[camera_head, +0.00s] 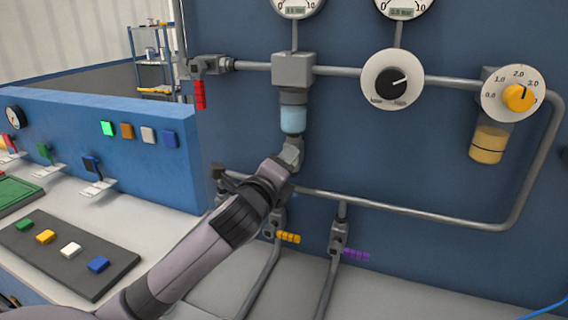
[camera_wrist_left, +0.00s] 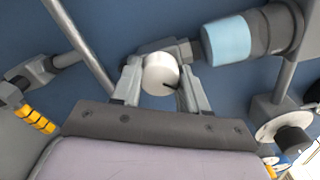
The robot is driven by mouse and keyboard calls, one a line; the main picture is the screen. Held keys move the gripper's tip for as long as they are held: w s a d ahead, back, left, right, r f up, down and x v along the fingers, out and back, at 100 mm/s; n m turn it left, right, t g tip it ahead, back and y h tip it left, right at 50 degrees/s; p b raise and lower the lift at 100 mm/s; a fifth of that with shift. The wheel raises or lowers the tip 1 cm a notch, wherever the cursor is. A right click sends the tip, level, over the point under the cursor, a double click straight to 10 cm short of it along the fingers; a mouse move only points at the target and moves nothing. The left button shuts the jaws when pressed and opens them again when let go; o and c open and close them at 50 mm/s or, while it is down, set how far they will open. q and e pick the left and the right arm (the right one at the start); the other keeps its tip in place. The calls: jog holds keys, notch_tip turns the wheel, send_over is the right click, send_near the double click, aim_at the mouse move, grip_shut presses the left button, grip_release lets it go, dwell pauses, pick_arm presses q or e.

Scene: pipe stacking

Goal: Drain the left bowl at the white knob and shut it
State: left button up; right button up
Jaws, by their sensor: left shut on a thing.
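The left bowl (camera_head: 293,119) hangs under a grey filter body on the upper pipe and looks light blue. It also shows in the left wrist view (camera_wrist_left: 228,40), at the upper right. The white knob (camera_wrist_left: 159,68) at its lower end sits between my left gripper's fingers (camera_wrist_left: 161,84), which are shut on it. A dark mark shows on the knob's face. In the head view my left gripper (camera_head: 291,155) is right below the bowl and hides the knob. I cannot tell the liquid level in the bowl. My right gripper is not in view.
A right bowl (camera_head: 489,144) with yellow liquid hangs below a yellow dial (camera_head: 518,97). A black-and-white selector dial (camera_head: 392,80) is between them. Valves with red (camera_head: 200,95), orange (camera_head: 288,238) and purple (camera_head: 355,255) handles stand near. A button panel (camera_head: 70,250) is at left.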

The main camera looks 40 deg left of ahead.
pick_arm(q)
jog(key=shift+n, duration=4.3)
jog(key=o, duration=1.1)
jog(key=shift+c, duration=0.2)
jog(key=b+v, duration=0.1)
jog(key=v, duration=0.6)
jog(key=shift+s, duration=0.1)
